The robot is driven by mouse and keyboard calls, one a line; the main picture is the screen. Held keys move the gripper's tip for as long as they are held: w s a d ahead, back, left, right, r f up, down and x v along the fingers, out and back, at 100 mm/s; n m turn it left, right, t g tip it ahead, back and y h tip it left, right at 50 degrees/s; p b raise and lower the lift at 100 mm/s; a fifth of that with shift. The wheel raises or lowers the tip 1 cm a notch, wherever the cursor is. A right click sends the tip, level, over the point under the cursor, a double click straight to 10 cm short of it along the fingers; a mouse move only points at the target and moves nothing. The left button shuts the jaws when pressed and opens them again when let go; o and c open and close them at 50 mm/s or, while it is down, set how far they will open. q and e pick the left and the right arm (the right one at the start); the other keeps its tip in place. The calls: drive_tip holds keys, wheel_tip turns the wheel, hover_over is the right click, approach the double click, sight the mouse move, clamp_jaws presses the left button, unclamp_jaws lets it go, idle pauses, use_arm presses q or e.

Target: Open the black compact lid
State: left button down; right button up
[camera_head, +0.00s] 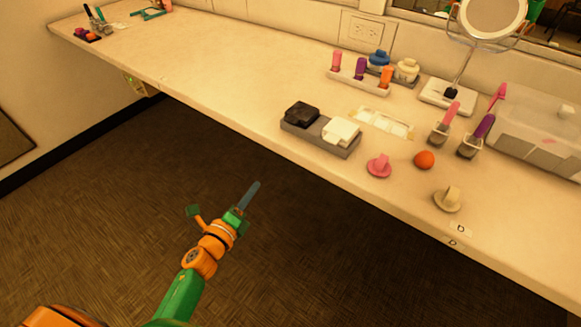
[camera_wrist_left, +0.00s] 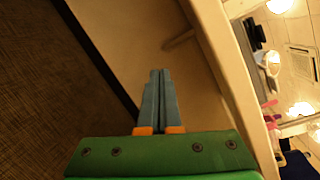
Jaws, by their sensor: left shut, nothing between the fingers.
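The black compact (camera_head: 301,113) sits in the left part of a grey tray (camera_head: 293,128) near the front edge of the counter. Its lid looks closed. A white compact (camera_head: 341,131) sits beside it in the same tray. My left gripper (camera_head: 254,187) is in front of the counter, over the dark floor, apart from the tray and lower left of it in the head view. In the left wrist view its fingers (camera_wrist_left: 156,85) lie together with nothing between them. My right gripper is not in view.
A pink stamp-like piece (camera_head: 379,166), an orange ball (camera_head: 424,160) and a cream piece (camera_head: 448,199) stand right of the tray. Behind are a rack of lipsticks (camera_head: 358,82), a round mirror (camera_head: 490,15) and a clear box (camera_head: 530,130).

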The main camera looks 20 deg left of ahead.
use_arm(q)
wheel_tip(320, 180, up, 4)
drive_tip(key=w+m+t+h+b, duration=0.2)
drive_tip(key=m+h, duration=0.1)
drive_tip(key=m, duration=0.5)
drive_tip(key=m+t+h+b, duration=0.1)
drive_tip(key=m+h, duration=0.1)
drive_tip(key=m, duration=0.5)
approach(284, 142)
drive_tip(key=r, duration=0.2)
drive_tip(key=p+x, duration=0.1)
drive_tip(key=x, duration=0.7)
drive_tip(key=shift+w+d+r+p, duration=0.1)
drive_tip(key=shift+w+r+p, duration=0.2)
drive_tip(key=shift+w, duration=0.05)
drive_tip(key=shift+w+d, duration=0.2)
drive_tip(key=shift+w, duration=0.4)
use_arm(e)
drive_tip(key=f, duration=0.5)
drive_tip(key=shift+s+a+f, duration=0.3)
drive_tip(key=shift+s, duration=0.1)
use_arm(q)
drive_tip(key=shift+r, duration=0.1)
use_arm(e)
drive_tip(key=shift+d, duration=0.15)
